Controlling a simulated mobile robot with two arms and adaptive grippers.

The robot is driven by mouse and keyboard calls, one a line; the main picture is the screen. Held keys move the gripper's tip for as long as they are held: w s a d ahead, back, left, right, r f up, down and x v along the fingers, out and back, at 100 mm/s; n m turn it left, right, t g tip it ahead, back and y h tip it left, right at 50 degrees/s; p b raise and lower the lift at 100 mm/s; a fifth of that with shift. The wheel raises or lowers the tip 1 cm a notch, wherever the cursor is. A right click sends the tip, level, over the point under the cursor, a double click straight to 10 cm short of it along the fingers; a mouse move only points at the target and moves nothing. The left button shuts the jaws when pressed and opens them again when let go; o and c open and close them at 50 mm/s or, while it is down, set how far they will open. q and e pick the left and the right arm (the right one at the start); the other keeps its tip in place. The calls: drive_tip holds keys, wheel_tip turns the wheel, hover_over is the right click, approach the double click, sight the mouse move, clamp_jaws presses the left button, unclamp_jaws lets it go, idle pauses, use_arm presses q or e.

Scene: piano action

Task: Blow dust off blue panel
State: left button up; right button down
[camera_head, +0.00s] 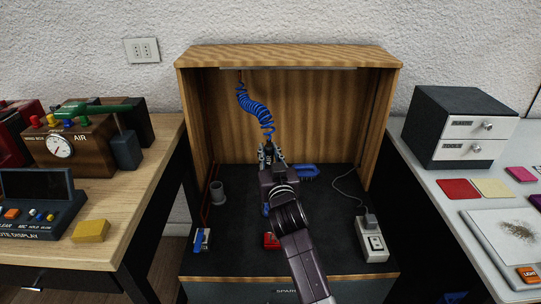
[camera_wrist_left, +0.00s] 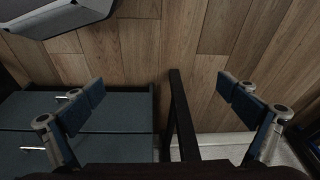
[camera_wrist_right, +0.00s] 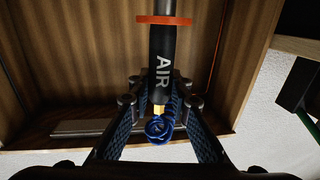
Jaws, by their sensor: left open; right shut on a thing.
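My right gripper (camera_head: 270,152) is shut on a black air tool (camera_wrist_right: 161,65) marked AIR, inside the open wooden booth. In the right wrist view the tool sits between the two pads of the right gripper (camera_wrist_right: 157,98). It has an orange ring, a brass fitting and a blue coiled hose (camera_wrist_right: 159,130). The hose (camera_head: 255,108) hangs from the booth's top in the head view. My left gripper (camera_wrist_left: 163,88) is open and empty above the wooden floor; it is not in the head view. I cannot make out a blue panel among the coloured squares on the right table.
The wooden booth (camera_head: 289,56) encloses the right gripper. A grey cup (camera_head: 217,193), a blue-edged brush (camera_head: 306,171) and a switch box (camera_head: 372,240) stand around it. The right table holds red (camera_head: 458,189), yellow (camera_head: 493,188) and pink (camera_head: 521,174) squares and a dusty white board (camera_head: 490,232).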

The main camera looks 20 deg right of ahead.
sight(268, 165)
drive_tip(key=shift+w+a+f, duration=0.15)
drive_tip(key=shift+f, duration=0.2)
wheel_tip(268, 165, down, 2)
drive_tip(key=shift+b, duration=1.2)
drive_tip(key=shift+f+b, duration=1.2)
drive_tip(key=shift+f, duration=0.05)
use_arm(q)
drive_tip(key=w+v, duration=0.1)
drive_tip(key=v, duration=0.7)
drive_tip(key=shift+a+r+t, duration=0.25)
drive_tip(key=shift+r+t, duration=0.05)
drive_tip(key=shift+r, duration=0.35)
